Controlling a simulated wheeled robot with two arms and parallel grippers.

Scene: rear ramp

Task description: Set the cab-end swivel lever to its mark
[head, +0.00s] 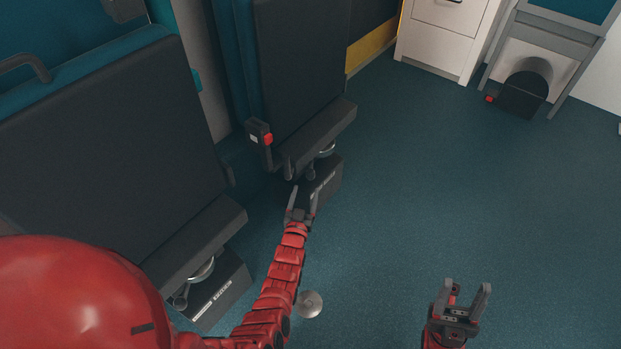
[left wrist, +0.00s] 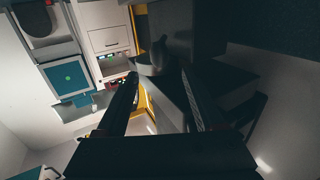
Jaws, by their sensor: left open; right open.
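Two dark seats stand at the left in the head view, each on a black swivel base. Under the farther seat (head: 305,65) a small grey lever (head: 311,172) hangs by its base (head: 325,182). Under the nearer seat (head: 110,130) another lever (head: 181,301) shows by its base (head: 215,290). I cannot tell from labels which is the cab-end one. My left gripper (head: 304,197) is open, close to the farther seat's base and just below its lever; contact cannot be told. My right gripper (head: 466,290) is open and empty over the floor.
A red buckle (head: 267,138) sits at the farther seat's near side. A round metal disc (head: 309,304) is on the floor beside my left arm. White drawers (head: 440,40) and a grey-framed seat (head: 560,35) stand at the back. The floor at right is clear.

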